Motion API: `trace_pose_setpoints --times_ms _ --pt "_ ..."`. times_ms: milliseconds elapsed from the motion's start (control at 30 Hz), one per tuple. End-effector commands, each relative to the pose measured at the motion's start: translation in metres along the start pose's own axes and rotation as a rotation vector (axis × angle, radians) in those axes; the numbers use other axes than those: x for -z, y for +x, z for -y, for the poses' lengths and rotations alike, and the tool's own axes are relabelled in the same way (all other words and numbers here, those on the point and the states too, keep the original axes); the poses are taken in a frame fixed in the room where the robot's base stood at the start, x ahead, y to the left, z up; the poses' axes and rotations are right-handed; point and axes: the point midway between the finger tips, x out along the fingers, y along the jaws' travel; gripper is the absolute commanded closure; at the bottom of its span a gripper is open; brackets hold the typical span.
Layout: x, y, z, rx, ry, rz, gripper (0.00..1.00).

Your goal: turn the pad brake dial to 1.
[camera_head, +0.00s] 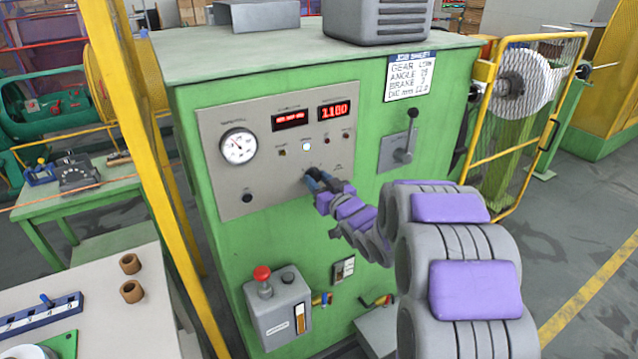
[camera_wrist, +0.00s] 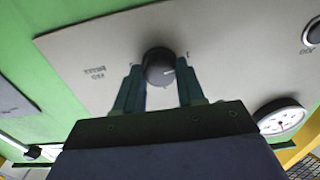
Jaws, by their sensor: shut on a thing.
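A round black dial (camera_wrist: 158,58) sits on the grey control panel (camera_wrist: 100,60) in the wrist view. A short white mark shows on its face, toward the right in that view. Small marks are printed around the dial, too blurred to read surely. My gripper (camera_wrist: 160,72) is shut on the dial, one dark teal finger on each side of it. In the head view my gripper (camera_head: 313,181) reaches the lower right part of the panel (camera_head: 250,165), and its fingers and wrist hide the dial there.
The panel also has a round gauge (camera_head: 239,146), red displays (camera_head: 335,110), small lamps and a black knob (camera_head: 247,198). A grey lever (camera_head: 408,140) stands to the right. Below is a box with a red mushroom button (camera_head: 262,273). A yellow guard post (camera_head: 140,130) stands at left.

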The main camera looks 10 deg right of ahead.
Motion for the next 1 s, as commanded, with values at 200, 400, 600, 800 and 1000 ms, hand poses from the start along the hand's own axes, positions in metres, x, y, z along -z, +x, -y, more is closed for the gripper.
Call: trace_pose_setpoints --times_ms 200,400,600,800,1000 --pt "-0.0051 -0.0006 0.0002 0.0 -0.03 0.011 0.92" --pt "-0.0045 -0.0006 0.0001 0.0 -0.034 0.01 0.92" --pt "-0.0041 -0.0005 0.0001 0.0 -0.033 0.009 0.59" --pt "-0.0017 -0.0011 0.0002 0.0 -0.034 0.004 0.4" --pt "-0.0004 -0.0016 0.0003 0.0 -0.034 0.002 0.36"
